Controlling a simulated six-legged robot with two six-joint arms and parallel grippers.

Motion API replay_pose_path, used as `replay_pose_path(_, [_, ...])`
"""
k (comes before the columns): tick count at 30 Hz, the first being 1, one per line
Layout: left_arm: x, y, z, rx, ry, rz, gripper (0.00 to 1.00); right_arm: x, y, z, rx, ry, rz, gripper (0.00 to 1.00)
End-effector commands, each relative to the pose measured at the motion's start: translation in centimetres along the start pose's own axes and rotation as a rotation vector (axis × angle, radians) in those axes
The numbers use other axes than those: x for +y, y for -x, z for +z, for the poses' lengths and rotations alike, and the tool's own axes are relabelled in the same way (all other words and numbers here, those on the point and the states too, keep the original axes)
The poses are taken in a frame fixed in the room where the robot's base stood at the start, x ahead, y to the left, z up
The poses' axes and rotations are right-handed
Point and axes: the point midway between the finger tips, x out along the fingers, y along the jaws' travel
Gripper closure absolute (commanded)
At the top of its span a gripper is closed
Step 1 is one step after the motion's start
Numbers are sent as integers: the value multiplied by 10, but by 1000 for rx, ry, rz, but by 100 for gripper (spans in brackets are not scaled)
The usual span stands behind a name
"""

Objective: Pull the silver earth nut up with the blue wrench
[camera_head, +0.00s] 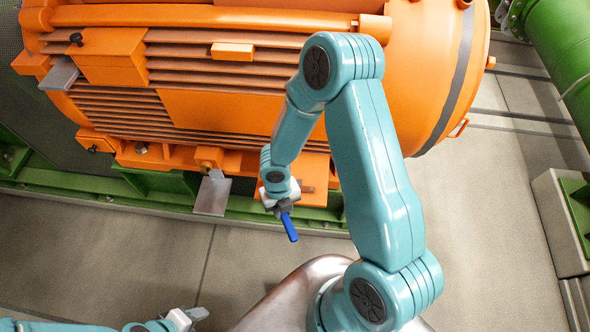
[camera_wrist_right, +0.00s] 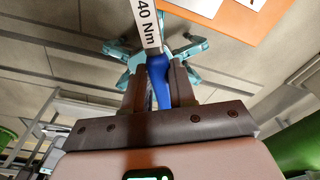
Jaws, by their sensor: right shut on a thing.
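The blue wrench (camera_head: 289,227) is in my right gripper (camera_head: 280,207), in front of the orange motor's lower edge. In the right wrist view, the fingers (camera_wrist_right: 158,95) are shut on its blue handle (camera_wrist_right: 158,78). Its grey shaft, marked "40 Nm" (camera_wrist_right: 146,22), runs out of the top of that view. A small silver fitting (camera_head: 140,148) sits low on the motor, left of my right gripper; I cannot tell whether it is the earth nut. My left gripper (camera_head: 187,318) is low at the bottom edge, apart from the motor; its finger opening is unclear.
The orange motor (camera_head: 240,108) stands on a green frame (camera_head: 160,200). A silver plate (camera_head: 212,194) sticks out at its lower edge, left of my right gripper. A green pipe (camera_head: 560,45) is at top right. Floor (camera_head: 480,240) is clear at right.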

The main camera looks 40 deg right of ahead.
Motion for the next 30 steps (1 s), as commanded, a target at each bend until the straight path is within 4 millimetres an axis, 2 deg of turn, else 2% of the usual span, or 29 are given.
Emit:
replay_pose_path(4, [-1, -4, 0, 0, 0, 0, 50, 7, 0, 4, -11, -53, 10, 100])
replay_pose_path(6, [1, 2, 0, 0, 0, 0, 50, 2, 3, 4, -11, -15, 6, 100])
replay_pose_path(30, [0, 0, 0, 0, 0, 0, 50, 3, 2, 6, -15, -14, 7, 100])
